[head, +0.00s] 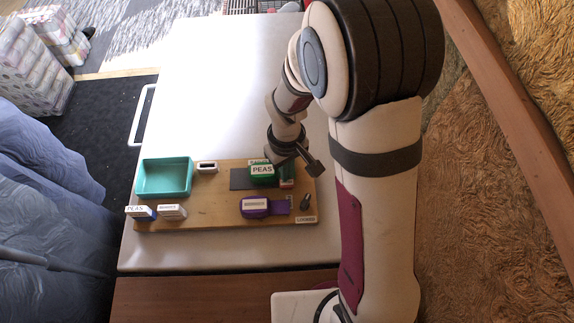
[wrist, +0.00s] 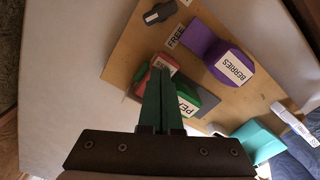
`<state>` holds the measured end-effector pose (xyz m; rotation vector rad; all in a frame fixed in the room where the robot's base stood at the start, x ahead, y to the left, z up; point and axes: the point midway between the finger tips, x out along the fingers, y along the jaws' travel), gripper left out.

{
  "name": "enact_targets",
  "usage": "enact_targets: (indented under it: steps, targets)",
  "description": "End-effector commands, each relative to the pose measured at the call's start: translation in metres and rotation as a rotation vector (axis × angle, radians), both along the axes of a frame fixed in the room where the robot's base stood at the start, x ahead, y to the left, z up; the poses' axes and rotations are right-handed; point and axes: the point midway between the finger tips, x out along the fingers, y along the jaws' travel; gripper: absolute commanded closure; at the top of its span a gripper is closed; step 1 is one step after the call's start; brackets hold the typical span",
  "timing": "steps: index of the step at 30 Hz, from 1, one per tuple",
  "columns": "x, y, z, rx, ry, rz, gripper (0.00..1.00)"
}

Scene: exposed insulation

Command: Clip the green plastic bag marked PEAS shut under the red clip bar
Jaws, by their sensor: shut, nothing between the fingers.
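The green bag marked PEAS (head: 262,170) sits on a dark grey patch on the wooden board; it shows partly in the wrist view (wrist: 187,107), behind my fingers. The red clip bar (wrist: 164,65) with a white label lies beside the bag, partly hidden by my fingers. In the head view, a red and green piece (head: 287,178) shows at the bag's right. My gripper (wrist: 155,75) is shut and empty, its fingers appearing over the clip and the bag's end. I cannot tell whether they touch. The head view shows my gripper (head: 308,160) beside the bag.
A purple bag marked BERRIES (head: 254,207) lies on the board (head: 218,220), with a dark grey object (head: 305,202) to its right. A teal tray (head: 165,178), a small slotted box (head: 207,167) and labelled blocks (head: 172,212) stand left. The white table (head: 230,90) is clear behind.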

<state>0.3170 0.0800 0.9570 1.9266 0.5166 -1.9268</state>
Motion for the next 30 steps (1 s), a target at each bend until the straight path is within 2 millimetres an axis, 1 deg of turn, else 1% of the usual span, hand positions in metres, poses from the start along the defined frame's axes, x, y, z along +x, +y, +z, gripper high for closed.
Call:
enact_targets:
  steps: [5, 8, 21, 30]
  targets:
    - [0.000, 0.000, 0.000, 0.000, 0.000, 0.000, 1.00]
    - [0.000, 0.000, 0.004, 0.001, -0.001, 0.000, 1.00]
    - [0.000, 0.000, 0.039, 0.001, -0.001, -0.001, 1.00]
    - [0.000, 0.000, 0.042, 0.000, 0.000, 0.000, 1.00]
